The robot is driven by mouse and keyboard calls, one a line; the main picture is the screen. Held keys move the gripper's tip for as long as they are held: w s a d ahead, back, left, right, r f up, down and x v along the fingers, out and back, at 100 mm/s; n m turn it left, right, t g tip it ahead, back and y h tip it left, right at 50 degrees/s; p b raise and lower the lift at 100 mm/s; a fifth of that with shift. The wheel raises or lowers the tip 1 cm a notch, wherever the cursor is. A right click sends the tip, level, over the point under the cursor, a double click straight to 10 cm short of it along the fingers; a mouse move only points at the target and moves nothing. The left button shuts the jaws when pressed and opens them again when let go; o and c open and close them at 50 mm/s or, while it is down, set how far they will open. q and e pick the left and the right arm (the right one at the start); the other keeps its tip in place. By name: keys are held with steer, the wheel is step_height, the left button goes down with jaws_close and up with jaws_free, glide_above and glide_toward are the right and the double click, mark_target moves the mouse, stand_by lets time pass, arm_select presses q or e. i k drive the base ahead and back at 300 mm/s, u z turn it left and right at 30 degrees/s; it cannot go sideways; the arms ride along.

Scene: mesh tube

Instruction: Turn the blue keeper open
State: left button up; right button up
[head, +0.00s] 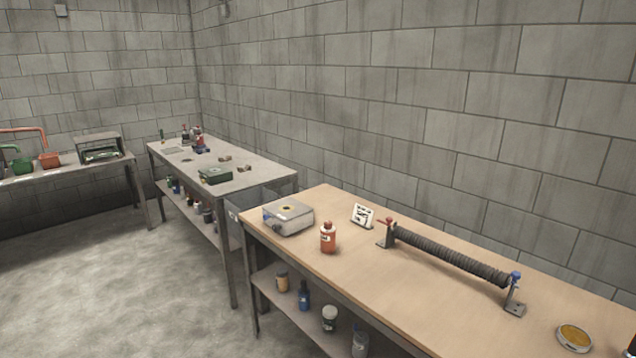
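The blue keeper (516,275) sits on top of the dark bracket (515,306) at the right end of a ribbed dark tube (450,256) on the wooden bench. Its exact turn is too small to tell. A red keeper (386,222) sits at the tube's left end, on another dark bracket (385,241). The tube lies between the two brackets, along the back part of the bench. Neither of my grippers shows in the head view.
The wooden bench (350,270) also bears a grey box (288,218), an orange-red bottle (328,237), a white card (362,215) and a round yellow-topped tin (575,337). Bench space in front of the tube is clear. A block wall stands behind.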

mark_target(515, 276)
steer(key=z, duration=0.8)
steer(key=i, duration=0.75)
steer(key=u, duration=0.25)
